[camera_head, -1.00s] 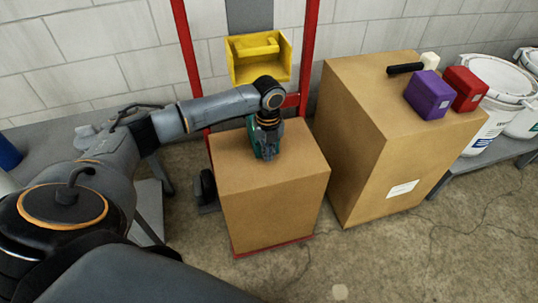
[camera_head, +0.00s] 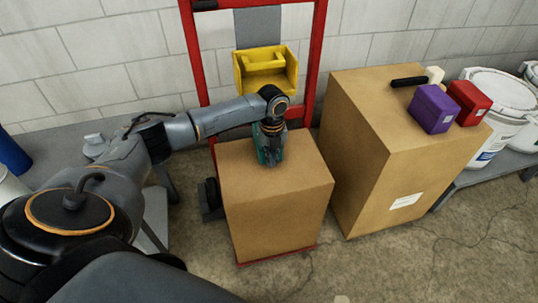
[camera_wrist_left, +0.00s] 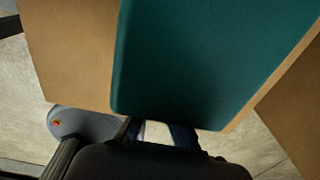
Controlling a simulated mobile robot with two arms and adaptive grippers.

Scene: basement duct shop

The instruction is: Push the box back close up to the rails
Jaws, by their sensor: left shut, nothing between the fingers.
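The cardboard box (camera_head: 275,215) stands upright on a red base plate at the foot of the red rails (camera_head: 313,60) of a hand truck. The rails rise behind it; the gap between box and rails is hard to judge. My left gripper (camera_wrist_left: 158,132) is shut and empty, low in the left wrist view. In the head view, my left arm reaches over the box top, where its fingertips are hidden. A teal block (camera_head: 270,152) is by the wrist at the box's rear; it fills much of the left wrist view (camera_wrist_left: 205,60). My right gripper is not in view.
A yellow bin (camera_head: 266,86) sits between the rails. A larger cardboard box (camera_head: 365,150) stands close on the right, carrying a purple block (camera_head: 434,108), a red block (camera_head: 470,100) and a black-handled tool (camera_head: 409,81). White buckets (camera_head: 497,100) stand farther right. Front floor is clear.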

